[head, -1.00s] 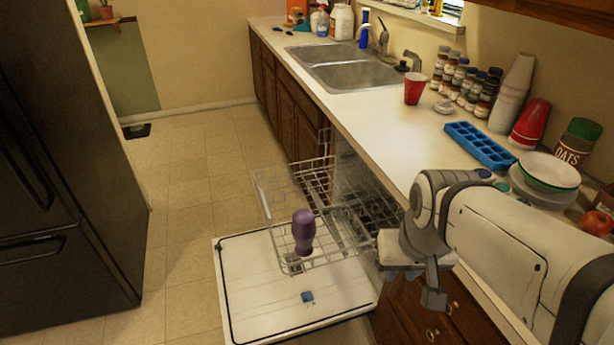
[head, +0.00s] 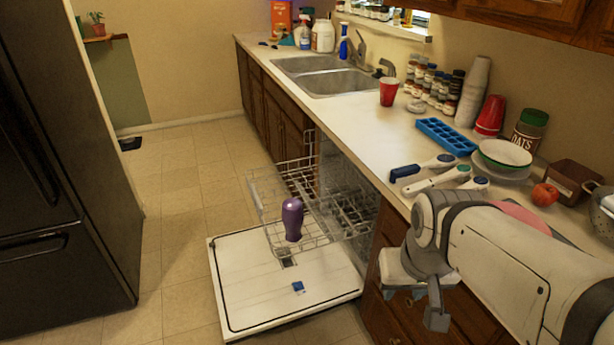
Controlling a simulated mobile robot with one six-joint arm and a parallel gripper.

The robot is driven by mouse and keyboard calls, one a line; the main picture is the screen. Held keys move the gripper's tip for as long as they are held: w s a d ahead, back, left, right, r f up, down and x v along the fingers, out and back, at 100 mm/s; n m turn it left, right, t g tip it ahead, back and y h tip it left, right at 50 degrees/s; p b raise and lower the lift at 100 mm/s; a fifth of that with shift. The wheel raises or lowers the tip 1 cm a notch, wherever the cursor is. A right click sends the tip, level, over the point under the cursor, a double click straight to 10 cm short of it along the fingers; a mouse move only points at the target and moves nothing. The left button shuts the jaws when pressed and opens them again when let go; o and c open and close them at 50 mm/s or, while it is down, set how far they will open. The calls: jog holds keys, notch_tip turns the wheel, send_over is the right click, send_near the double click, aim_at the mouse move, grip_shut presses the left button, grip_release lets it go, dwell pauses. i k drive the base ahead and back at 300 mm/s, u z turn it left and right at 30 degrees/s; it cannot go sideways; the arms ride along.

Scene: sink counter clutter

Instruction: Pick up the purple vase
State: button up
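The purple vase (head: 292,218) stands upright in the pulled-out wire rack (head: 265,205) of the open dishwasher, above the lowered white door (head: 240,290). My gripper (head: 437,318) is at the lower right, at the end of my white and grey arm, in front of the wooden cabinets. It is to the right of the vase and clearly apart from it. My own arm links partly hide the gripper, so its fingers do not show clearly enough to tell open from shut.
The counter (head: 350,115) on the right holds a red cup (head: 389,92), a blue ice tray (head: 446,136), stacked bowls (head: 504,155), an apple (head: 545,194) and several jars. A dark fridge (head: 60,180) stands at the left. The tiled floor (head: 180,210) between is clear.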

aim_at(293, 214)
jog(key=z, duration=2.9)
jog(key=k, duration=1.95)
jog(key=u, duration=2.1)
jog(key=i, duration=0.95)
jog(key=u, duration=0.05)
